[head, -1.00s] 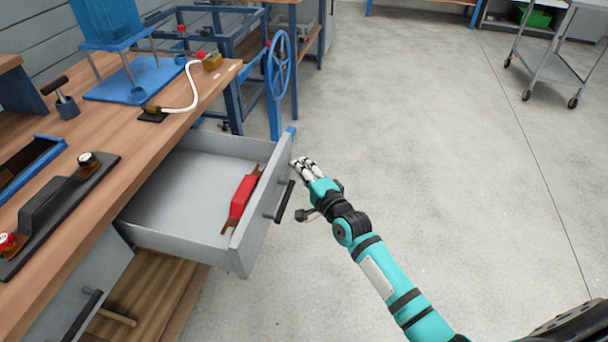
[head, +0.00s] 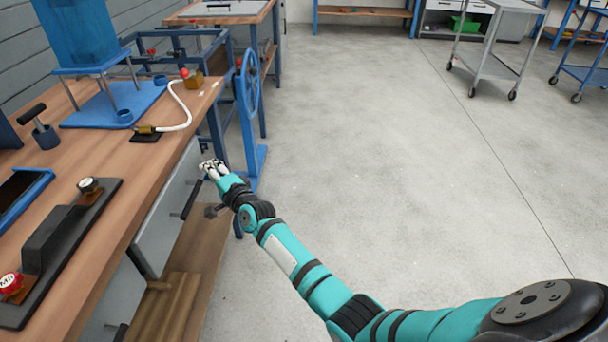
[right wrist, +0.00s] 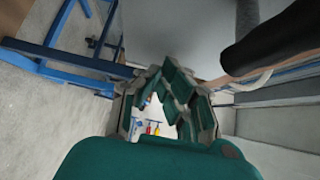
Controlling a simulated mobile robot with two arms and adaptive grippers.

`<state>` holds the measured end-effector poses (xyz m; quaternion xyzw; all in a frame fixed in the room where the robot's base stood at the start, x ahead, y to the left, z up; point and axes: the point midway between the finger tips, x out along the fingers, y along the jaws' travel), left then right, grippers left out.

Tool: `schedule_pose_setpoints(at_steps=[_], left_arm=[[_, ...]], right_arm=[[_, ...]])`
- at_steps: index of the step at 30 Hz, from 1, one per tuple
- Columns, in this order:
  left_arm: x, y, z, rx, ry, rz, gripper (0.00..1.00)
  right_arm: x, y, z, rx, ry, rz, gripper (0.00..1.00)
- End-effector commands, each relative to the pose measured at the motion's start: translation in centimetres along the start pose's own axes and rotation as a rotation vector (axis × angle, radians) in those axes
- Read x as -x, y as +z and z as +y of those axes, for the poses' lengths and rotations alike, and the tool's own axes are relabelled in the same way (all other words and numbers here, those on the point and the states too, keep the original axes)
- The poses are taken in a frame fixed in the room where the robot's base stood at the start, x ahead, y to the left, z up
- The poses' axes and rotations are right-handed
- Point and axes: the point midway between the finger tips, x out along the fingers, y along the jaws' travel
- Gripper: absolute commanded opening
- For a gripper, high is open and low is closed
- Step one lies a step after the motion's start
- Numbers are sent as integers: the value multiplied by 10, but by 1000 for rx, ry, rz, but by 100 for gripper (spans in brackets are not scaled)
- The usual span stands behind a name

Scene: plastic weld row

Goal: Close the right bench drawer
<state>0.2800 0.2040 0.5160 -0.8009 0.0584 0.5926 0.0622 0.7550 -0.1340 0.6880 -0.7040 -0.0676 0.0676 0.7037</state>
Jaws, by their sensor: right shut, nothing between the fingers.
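The right bench drawer (head: 165,222) has a grey front with a dark bar handle (head: 190,200). In the head view its front is in line with the bench edge and no drawer interior shows. My right gripper (head: 210,167) is shut and empty, at the upper far part of the drawer front. It appears to be against or very near the front, beyond the handle. In the right wrist view the gripper (right wrist: 165,110) is close to the grey front (right wrist: 190,35), with the dark handle (right wrist: 275,40) at upper right. My left gripper is out of view.
The wooden bench top (head: 90,215) carries a black fixture (head: 60,235) and a blue stand (head: 110,105). A blue handwheel (head: 248,95) stands just beyond the drawer. An open wooden shelf (head: 180,300) lies below. The floor to the right is clear up to the carts.

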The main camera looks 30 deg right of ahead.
Motion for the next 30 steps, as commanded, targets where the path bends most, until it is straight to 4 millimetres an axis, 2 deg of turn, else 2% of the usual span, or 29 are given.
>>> schedule_pose_setpoints(at_steps=[10,30], left_arm=[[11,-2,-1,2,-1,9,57],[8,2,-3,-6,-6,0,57]], right_arm=[[-11,11,0,0,0,-1,0],[-9,12,0,-1,2,-2,0]])
